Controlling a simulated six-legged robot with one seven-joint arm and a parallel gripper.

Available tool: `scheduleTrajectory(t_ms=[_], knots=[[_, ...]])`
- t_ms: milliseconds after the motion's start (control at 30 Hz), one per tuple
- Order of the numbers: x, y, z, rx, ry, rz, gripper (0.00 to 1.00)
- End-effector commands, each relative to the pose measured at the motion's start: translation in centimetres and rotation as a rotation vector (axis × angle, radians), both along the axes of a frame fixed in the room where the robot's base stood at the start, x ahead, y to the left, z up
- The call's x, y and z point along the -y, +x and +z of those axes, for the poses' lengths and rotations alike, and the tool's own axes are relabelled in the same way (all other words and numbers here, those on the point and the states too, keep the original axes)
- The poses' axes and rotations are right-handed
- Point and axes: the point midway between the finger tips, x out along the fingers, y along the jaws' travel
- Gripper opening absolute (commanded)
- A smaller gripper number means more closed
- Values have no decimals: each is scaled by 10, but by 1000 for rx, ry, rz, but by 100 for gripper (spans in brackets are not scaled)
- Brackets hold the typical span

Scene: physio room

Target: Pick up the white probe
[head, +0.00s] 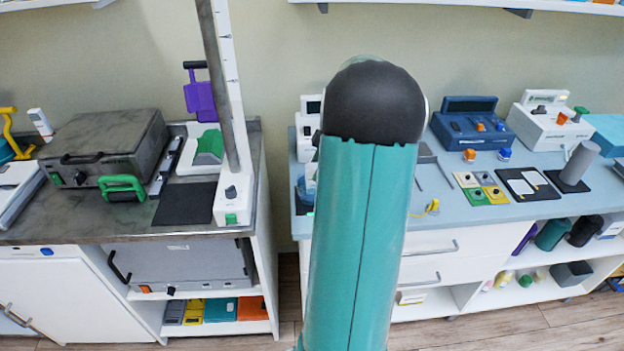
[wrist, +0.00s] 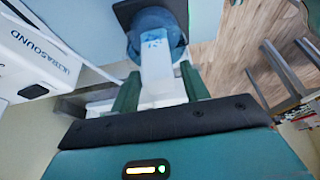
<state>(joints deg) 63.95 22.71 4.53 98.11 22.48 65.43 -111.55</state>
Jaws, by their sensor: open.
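The white probe (wrist: 155,58) shows in the wrist view as a pale, upright-looking block in front of a round blue holder (wrist: 179,48). Its far end overlaps the holder; I cannot tell how deep it sits. My gripper (wrist: 158,72) is open, with one dark green finger on each side of the probe. I cannot tell whether either finger touches it. In the head view my arm hides the gripper and the probe; a blue edge, likely the holder (head: 304,192), shows left of my arm.
A white unit marked ULTRASOUND (wrist: 40,55) stands close at the left in the wrist view. The blue bench (head: 440,215) carries a dark blue device (head: 470,125), small coloured blocks and a grey cylinder (head: 579,163) to the right. A grey-topped counter stands left.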

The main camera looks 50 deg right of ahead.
Motion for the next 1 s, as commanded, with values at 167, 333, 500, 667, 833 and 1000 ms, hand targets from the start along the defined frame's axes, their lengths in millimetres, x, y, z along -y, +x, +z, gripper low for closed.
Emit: scheduleTrajectory(t_ms=[167, 333, 500, 667, 833, 1000], knots=[[-5, 9, -28, -1, 3, 2, 45], [-10, 14, -42, -2, 2, 2, 45], [-9, 14, -42, 0, 0, 1, 45], [-9, 14, -42, -1, 1, 0, 22], [-9, 14, -41, 0, 0, 1, 8], [-9, 14, -41, 0, 0, 1, 8]])
